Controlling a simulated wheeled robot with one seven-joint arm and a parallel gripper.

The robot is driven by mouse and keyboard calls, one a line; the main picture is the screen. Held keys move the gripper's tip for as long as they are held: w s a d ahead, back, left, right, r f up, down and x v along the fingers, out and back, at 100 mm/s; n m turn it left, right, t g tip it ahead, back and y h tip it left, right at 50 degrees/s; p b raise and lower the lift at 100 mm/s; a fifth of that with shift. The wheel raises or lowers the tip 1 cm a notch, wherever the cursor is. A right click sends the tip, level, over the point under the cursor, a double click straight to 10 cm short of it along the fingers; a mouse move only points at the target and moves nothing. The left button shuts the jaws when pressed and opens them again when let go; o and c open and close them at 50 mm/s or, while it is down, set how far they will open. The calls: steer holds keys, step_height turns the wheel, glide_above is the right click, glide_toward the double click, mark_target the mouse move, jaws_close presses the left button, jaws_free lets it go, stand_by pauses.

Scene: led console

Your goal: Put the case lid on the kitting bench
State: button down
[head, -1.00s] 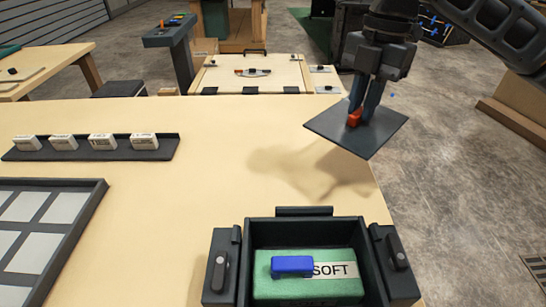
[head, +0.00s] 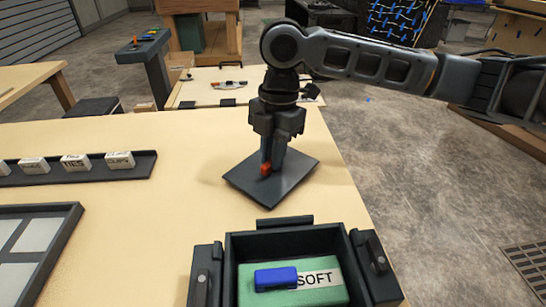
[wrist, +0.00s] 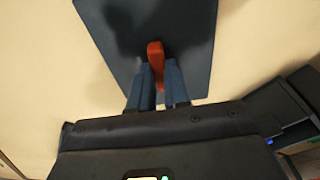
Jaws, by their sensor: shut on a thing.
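The case lid (head: 288,186) is a dark flat square plate with a red handle (head: 265,169). My gripper (head: 272,165) is shut on the red handle, over the pale wooden bench top (head: 190,215) behind the open case. The lid looks close to the bench top; I cannot tell whether it touches. In the wrist view the dark lid (wrist: 185,30) lies beyond my fingers (wrist: 157,85), with the red handle (wrist: 155,52) between them. The open dark case (head: 235,248) stands at the front and holds a green block marked SOFT (head: 320,292) with a blue piece (head: 275,278) on it.
A dark rail with several white labelled blocks (head: 75,161) lies at the left. A dark-framed tray (head: 70,225) is at the front left. Bench room is free left of the lid. The bench's right edge runs close to the lid, with floor beyond.

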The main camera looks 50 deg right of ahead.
steer(key=shift+f, duration=0.55)
steer(key=shift+f, duration=0.1)
steer(key=c, duration=1.1)
jaws_free()
step_height(320, 180, up, 12)
steer(key=d, duration=0.1)
steer(key=shift+d+p, duration=0.25)
steer(key=shift+p, duration=0.15)
